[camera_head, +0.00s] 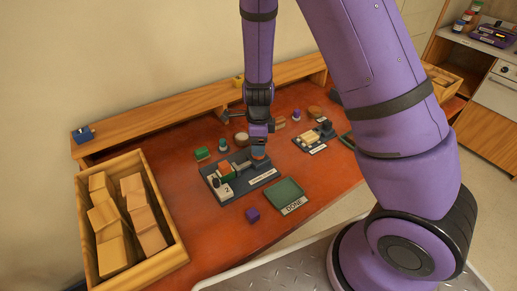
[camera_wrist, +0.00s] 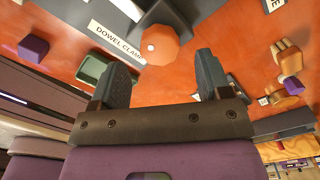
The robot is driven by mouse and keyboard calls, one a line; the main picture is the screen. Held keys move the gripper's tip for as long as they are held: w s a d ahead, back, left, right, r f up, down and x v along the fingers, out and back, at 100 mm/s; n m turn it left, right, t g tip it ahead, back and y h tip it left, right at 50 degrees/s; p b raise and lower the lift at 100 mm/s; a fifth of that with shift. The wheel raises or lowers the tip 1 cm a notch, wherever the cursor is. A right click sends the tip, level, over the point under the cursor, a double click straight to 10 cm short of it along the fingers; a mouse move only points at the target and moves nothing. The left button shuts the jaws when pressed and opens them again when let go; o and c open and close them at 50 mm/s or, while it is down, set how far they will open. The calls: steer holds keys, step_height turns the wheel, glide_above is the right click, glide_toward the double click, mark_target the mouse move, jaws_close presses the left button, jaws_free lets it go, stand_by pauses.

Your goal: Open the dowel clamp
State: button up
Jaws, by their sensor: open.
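The dowel clamp (camera_head: 222,190) is a dark-based fixture on the orange-red bench, with a plate marked 2, a red-and-green piece and a grey cylinder on it. In the wrist view, the "DOWEL CLAMP" label (camera_wrist: 117,41) shows on its base. At its right end is an orange, many-sided knob (camera_wrist: 160,46). My gripper (camera_head: 259,152) is over that end of the clamp and hides part of it. In the wrist view, my gripper (camera_wrist: 160,68) is open and empty, with the knob beyond and between its two dark fingers. I cannot tell whether they touch it.
A green tray marked DONE (camera_head: 285,193) and a purple cube (camera_head: 252,215) lie in front of the clamp. A second dark fixture (camera_head: 314,139) stands to the right. A wooden crate of blocks (camera_head: 168,241) fills the left. A wooden ledge (camera_head: 160,118) runs along the back.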

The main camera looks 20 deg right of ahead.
steer(key=shift+f, duration=1.7)
steer(key=c, duration=0.9)
